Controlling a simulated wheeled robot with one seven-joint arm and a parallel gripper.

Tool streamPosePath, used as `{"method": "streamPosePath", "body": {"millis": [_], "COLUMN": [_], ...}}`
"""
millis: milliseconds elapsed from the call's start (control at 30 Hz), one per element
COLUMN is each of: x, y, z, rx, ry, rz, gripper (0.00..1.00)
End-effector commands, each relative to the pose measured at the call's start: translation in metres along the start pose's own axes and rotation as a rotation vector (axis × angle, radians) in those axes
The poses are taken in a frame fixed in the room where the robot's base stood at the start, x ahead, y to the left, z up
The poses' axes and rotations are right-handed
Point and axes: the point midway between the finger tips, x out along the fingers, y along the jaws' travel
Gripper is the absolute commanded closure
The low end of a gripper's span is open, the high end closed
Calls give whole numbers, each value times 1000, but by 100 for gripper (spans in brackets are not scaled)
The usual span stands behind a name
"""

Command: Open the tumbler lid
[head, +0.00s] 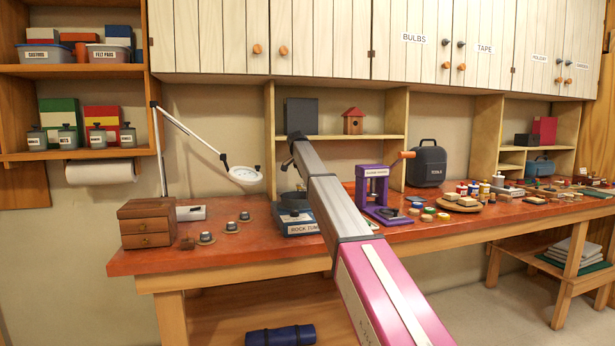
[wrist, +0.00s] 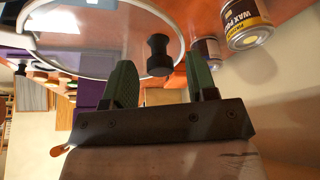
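The tumbler (head: 300,226), a low dark base with a lettered blue-grey front, stands on the orange bench in the middle of the head view. My arm covers much of its upper part. In the wrist view, a large clear disc with a grey rim (wrist: 105,76), apparently the tumbler lid, fills the upper left. A black knob (wrist: 158,48) sits at its right edge. My gripper (wrist: 159,62) has two green fingers spread apart, one on each side of the knob in the picture, with gaps showing. I cannot tell whether the lid is raised. The fingers are hidden in the head view.
A purple press (head: 374,190) stands close to the tumbler's right. A lamp with a round head (head: 244,175) hangs to the left. Several small cans (head: 206,236) stand left on the bench; wax polish cans (wrist: 246,24) show in the wrist view. A shelf (head: 350,137) is behind.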

Motion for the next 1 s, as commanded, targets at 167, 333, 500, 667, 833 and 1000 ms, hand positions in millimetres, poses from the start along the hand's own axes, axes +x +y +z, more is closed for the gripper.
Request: {"method": "streamPosePath", "body": {"millis": [167, 333, 500, 667, 833, 1000], "x": [-5, -22, -51, -82, -103, -108], "y": [0, -1, -1, -1, 0, 0], "z": [0, 0, 0, -1, 0, 0], "rx": [0, 0, 0, 0, 0, 0], "ry": [1, 1, 2, 1, 0, 0], "rz": [-1, -2, -2, -1, 0, 1], "gripper": [48, 48, 48, 48, 48, 48]}}
